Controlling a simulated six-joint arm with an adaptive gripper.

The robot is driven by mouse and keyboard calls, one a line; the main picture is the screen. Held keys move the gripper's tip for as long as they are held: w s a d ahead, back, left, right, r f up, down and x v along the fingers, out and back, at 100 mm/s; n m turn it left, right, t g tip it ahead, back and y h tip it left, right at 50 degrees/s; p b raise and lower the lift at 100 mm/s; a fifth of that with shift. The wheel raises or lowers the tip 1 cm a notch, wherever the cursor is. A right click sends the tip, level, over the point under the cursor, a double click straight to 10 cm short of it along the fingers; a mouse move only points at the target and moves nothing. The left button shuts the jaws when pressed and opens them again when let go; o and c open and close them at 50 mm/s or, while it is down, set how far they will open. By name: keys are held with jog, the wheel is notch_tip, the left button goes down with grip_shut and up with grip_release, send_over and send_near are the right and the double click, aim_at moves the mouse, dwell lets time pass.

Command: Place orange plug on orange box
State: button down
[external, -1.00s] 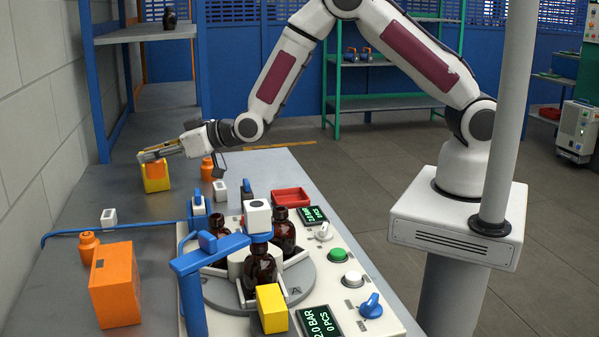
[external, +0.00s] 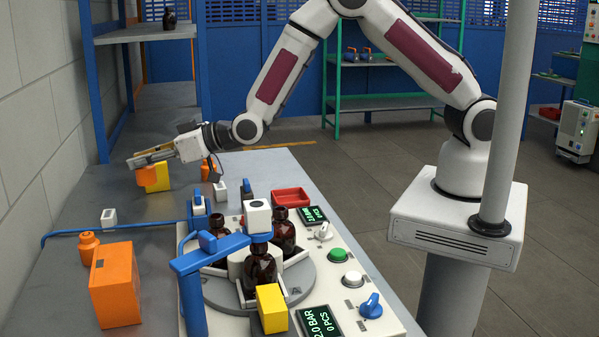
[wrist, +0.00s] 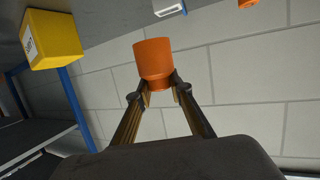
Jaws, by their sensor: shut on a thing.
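My gripper (external: 136,160) is shut on an orange plug (external: 146,177), held beside the yellow box at the far end of the table. In the wrist view the fingertips (wrist: 160,92) grip the plug (wrist: 154,60) near its narrow end. The orange box (external: 115,285) stands at the near left of the table, well away from my gripper. Another orange plug (external: 88,247) stands just behind that box. A further orange plug (external: 207,169) stands to the right of my gripper, partly hidden by the wrist.
The yellow box (external: 161,177) is close to the held plug; it also shows in the wrist view (wrist: 52,40). The bottle station with a blue arm (external: 225,253) stands to the right.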

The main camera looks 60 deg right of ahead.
jog(key=s+a+r+n+g+y, duration=0.1)
jog(key=s+a+r, duration=0.1)
jog(key=s+a, duration=0.35)
jog(key=s+a+r+n+y, duration=0.1)
jog(key=s+a+r, duration=0.15)
jog(key=a, duration=0.55)
notch_tip(320, 180, up, 4)
jog(key=r+n+g+y, duration=0.1)
jog(key=y, duration=0.1)
send_over(110, 262)
jog(key=shift+f, duration=0.3)
jog(key=shift+f, duration=3.15)
jog(key=shift+f, duration=1.85)
jog(key=shift+f, duration=0.1)
jog(key=c, duration=1.8)
grip_release()
